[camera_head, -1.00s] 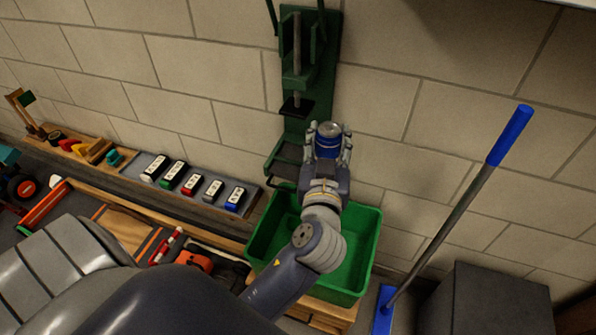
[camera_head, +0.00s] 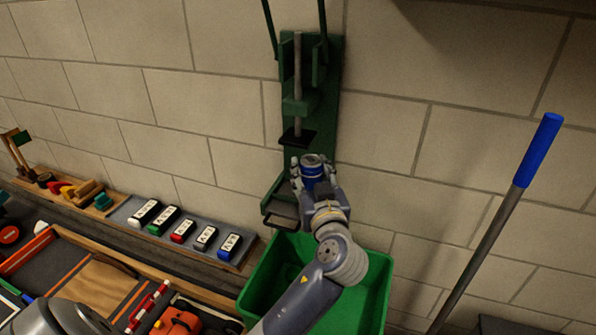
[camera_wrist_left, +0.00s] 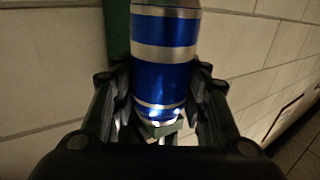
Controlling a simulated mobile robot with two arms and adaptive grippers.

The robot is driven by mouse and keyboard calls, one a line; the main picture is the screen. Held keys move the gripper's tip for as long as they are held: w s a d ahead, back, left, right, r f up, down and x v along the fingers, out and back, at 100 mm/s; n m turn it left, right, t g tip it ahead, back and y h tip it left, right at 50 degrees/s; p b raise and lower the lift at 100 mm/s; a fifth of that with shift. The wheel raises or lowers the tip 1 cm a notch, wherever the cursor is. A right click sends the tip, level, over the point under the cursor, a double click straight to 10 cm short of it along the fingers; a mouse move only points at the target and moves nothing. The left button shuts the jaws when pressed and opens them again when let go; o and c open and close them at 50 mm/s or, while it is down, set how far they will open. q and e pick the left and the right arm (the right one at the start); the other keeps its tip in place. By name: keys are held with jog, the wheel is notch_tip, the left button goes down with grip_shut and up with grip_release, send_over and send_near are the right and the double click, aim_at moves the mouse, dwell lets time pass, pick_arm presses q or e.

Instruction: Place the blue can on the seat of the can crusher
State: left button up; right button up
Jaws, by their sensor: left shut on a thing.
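The blue can (camera_head: 313,173) with silver bands is upright between the fingers of my left gripper (camera_head: 314,178), which is shut on it. In the left wrist view the can (camera_wrist_left: 165,55) fills the middle, with a finger of the gripper (camera_wrist_left: 163,95) on each side. The green can crusher (camera_head: 323,115) is mounted on the wall, with a dark press plate (camera_head: 298,138) on its rod. Its seat (camera_head: 284,211) is at the lower end. The can is right of and above the seat, below the press plate. My right gripper is not in view.
A green bin (camera_head: 262,273) stands below the crusher, under my left arm. A row of small labelled blocks (camera_head: 182,232) lies on a shelf to the left. A blue-handled broom (camera_head: 538,150) leans on the right. The brick wall is close behind.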

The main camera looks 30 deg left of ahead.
pick_arm(q)
jog(key=w+a+f, duration=0.1)
jog(key=a, duration=0.1)
jog(key=w+a+f, duration=0.1)
jog(key=w+a, duration=0.1)
jog(key=w+a+f, duration=0.1)
jog(key=w+a, duration=0.1)
jog(key=shift+a+f, duration=0.35)
jog(key=shift+f, duration=0.35)
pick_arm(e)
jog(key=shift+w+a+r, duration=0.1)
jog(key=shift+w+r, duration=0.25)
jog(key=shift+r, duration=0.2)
pick_arm(q)
jog(key=shift+b, duration=0.3)
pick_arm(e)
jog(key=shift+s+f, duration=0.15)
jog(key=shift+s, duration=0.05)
